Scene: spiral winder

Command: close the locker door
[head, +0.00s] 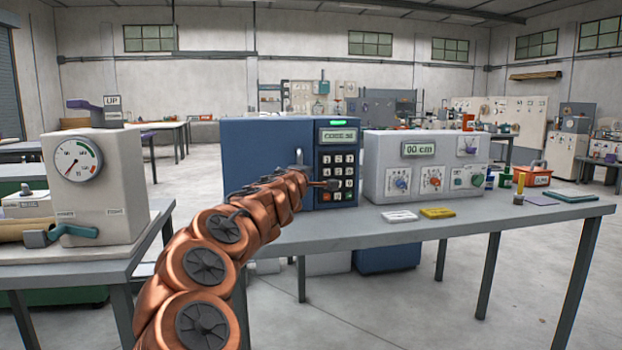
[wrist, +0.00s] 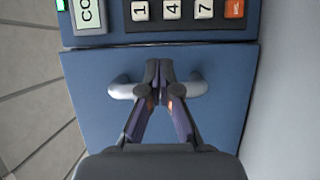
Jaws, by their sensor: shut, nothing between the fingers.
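The blue locker (head: 262,135) stands on the grey table, with a keypad panel (head: 337,165) on the right of its front. Its plain blue door (wrist: 215,125) fills much of the wrist view and has a pale bar handle (wrist: 121,90). The handle's top also shows in the head view (head: 298,156). A thin dark seam runs between door and panel; I cannot tell whether the door is fully flush. My gripper (wrist: 160,72) is shut and empty, its fingertips over the middle of the handle. Whether they touch it is unclear. My copper arm hides the door's lower part in the head view.
A white control box (head: 425,160) with dials stands close right of the locker. White and yellow blocks (head: 437,212) lie on the table (head: 450,228) in front of it. A gauge machine (head: 95,190) stands on another table at left.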

